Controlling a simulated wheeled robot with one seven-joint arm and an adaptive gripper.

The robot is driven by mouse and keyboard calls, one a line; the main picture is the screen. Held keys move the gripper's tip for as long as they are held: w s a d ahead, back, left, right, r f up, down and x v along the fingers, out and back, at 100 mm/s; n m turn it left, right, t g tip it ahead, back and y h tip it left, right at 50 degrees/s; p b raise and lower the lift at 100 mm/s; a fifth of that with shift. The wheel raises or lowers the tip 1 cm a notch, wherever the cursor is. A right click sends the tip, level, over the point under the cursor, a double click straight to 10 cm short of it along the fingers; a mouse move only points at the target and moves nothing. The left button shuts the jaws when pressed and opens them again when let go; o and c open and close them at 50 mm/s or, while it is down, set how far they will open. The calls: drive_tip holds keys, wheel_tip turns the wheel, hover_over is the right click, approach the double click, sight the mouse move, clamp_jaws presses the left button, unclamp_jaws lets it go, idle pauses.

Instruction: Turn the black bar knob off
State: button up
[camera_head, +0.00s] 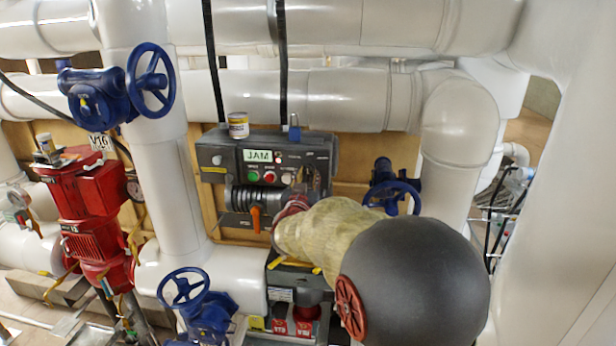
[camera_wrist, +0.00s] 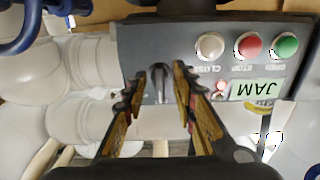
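The black bar knob (camera_wrist: 160,74) shows in the wrist view as a narrow dark bar with a grey sheen on the grey control panel (camera_wrist: 180,40). My gripper (camera_wrist: 157,92) is open, with one finger to each side of the knob; I cannot tell whether either finger touches it. In the head view, my arm reaches to the right part of the control box (camera_head: 232,150), where my gripper (camera_head: 303,184) is small and hard to make out and the knob cannot be told apart.
The panel has a lit JAM display (camera_head: 258,156) and green, red and white buttons beside the knob. A can (camera_head: 238,125) and a blue padlock (camera_head: 294,132) are on top of the box. Blue handwheels (camera_head: 150,77), white pipes and a red valve unit (camera_head: 95,210) surround it.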

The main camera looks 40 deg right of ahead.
drive_tip(key=v, duration=1.1)
drive_tip(key=w+a+f+n+y, duration=0.2)
drive_tip(key=w+a+f+y, duration=0.1)
drive_tip(key=a+f+y, duration=0.5)
drive_tip(key=s+a+f+n+g+y+b, duration=0.2)
drive_tip(key=s+a+f+n+y, duration=0.15)
drive_tip(key=a+f, duration=0.55)
drive_tip(key=s+a+f+n+g+b, duration=0.1)
drive_tip(key=s+a+f+b, duration=0.2)
drive_tip(key=s, duration=0.4)
drive_tip(key=s+a+f+n+g+y+b, duration=0.1)
drive_tip(key=s+a+f+b, duration=0.3)
drive_tip(key=s+b, duration=0.4)
drive_tip(key=s+a+f+n+g+y+b, duration=0.1)
drive_tip(key=s+a+f+n+g+b, duration=0.1)
drive_tip(key=s+a+f+b, duration=0.2)
drive_tip(key=s+f+b, duration=0.1)
drive_tip(key=s, duration=0.2)
drive_tip(key=shift+s, duration=0.35)
